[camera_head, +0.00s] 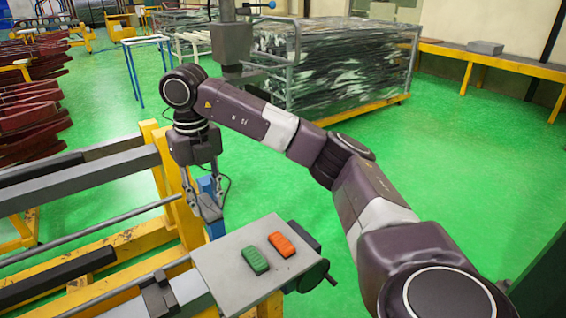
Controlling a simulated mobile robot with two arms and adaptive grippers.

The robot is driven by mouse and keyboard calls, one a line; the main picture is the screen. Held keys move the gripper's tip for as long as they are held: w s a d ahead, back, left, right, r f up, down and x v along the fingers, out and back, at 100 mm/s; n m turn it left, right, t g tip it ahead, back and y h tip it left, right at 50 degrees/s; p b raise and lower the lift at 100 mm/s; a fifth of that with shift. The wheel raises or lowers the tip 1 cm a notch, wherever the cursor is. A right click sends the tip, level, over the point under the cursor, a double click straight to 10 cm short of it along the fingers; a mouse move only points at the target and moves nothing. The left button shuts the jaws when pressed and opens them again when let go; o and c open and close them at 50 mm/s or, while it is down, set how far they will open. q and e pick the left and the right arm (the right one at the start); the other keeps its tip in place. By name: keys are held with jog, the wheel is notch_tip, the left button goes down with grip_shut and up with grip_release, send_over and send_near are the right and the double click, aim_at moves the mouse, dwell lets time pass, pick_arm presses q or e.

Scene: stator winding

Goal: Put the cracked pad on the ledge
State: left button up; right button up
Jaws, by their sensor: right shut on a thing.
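My right gripper (206,207) points down at the left of the middle, just beyond the grey flat plate, and is shut. A blue piece (214,229) shows between and below its fingers. The fingers hide part of it, and I cannot make out its full shape or any crack. The grey ledge-like plate (218,277) is at the lower middle. A green ribbed pad (255,260) and an orange ribbed pad (282,244) lie side by side on it. I see no crack on either at this size. My left gripper is out of view.
A yellow frame with grey rails (80,180) fills the lower left, close to my right gripper. A dark round knob (310,275) sticks out right of the plate. A wrapped rack (345,70) stands behind. The green floor to the right is clear.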

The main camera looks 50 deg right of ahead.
aim_at(210, 203)
jog(key=f, duration=0.3)
jog(key=shift+s+d+f+b, duration=0.25)
jog(key=shift+s+b, duration=0.05)
notch_tip(210, 203, down, 11)
jog(key=p, duration=0.3)
jog(key=shift+f, duration=0.1)
jog(key=shift+w+f, duration=0.1)
jog(key=shift+f, duration=0.55)
notch_tip(210, 203, down, 3)
jog(key=shift+f+p, duration=0.2)
jog(key=shift+p, duration=0.5)
jog(key=shift+f, duration=0.25)
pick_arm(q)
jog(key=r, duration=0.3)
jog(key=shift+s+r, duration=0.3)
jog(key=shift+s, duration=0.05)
